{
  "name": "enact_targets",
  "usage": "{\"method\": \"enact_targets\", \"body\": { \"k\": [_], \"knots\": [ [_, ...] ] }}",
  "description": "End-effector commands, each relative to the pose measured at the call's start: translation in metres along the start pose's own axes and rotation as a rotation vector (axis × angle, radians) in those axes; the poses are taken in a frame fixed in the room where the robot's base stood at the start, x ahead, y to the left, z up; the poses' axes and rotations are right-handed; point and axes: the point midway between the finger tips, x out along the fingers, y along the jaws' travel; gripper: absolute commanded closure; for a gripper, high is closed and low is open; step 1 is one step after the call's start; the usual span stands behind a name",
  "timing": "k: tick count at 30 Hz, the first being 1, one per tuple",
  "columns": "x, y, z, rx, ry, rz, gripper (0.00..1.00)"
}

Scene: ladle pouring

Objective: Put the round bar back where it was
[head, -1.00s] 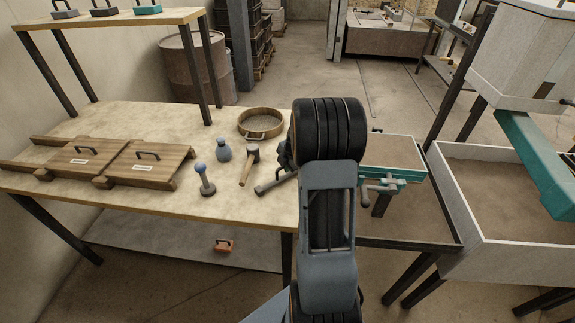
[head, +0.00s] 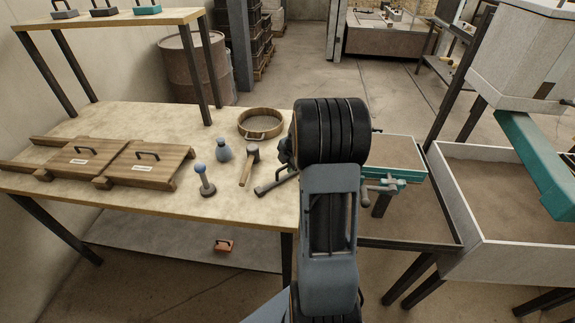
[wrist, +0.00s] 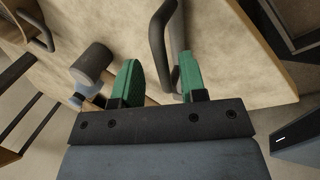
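The grey round bar (head: 275,182) with its bent handle lies near the table's right edge in the head view, partly hidden by my arm. In the wrist view the bar (wrist: 179,30) runs up from between my green fingers, close to the right finger, with its bent handle to the left. My gripper (wrist: 159,57) is open, with a wide gap between the fingers. I cannot tell whether the right finger touches the bar. In the head view my gripper is mostly hidden behind my wrist.
A round sieve (head: 246,123) lies behind. Wooden boxes (head: 146,165) fill the left. A teal-edged sand box (head: 396,158) stands right of the table.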

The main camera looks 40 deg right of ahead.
Motion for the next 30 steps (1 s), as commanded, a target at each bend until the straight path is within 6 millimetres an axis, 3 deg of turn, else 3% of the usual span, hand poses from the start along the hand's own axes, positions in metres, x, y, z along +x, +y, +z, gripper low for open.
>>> {"method": "enact_targets", "body": {
  "k": [12, 20, 25, 30],
  "knots": [
    [-0.079, -0.001, 0.0, 0.001, -0.003, 0.002, 0.61],
    [-0.102, 0.0, -0.004, 0.016, 0.0, -0.001, 0.61],
    [-0.115, -0.001, -0.043, 0.175, 0.007, -0.014, 0.61],
    [-0.13, -0.016, -0.112, 0.512, 0.004, -0.039, 0.61]
  ]
}}
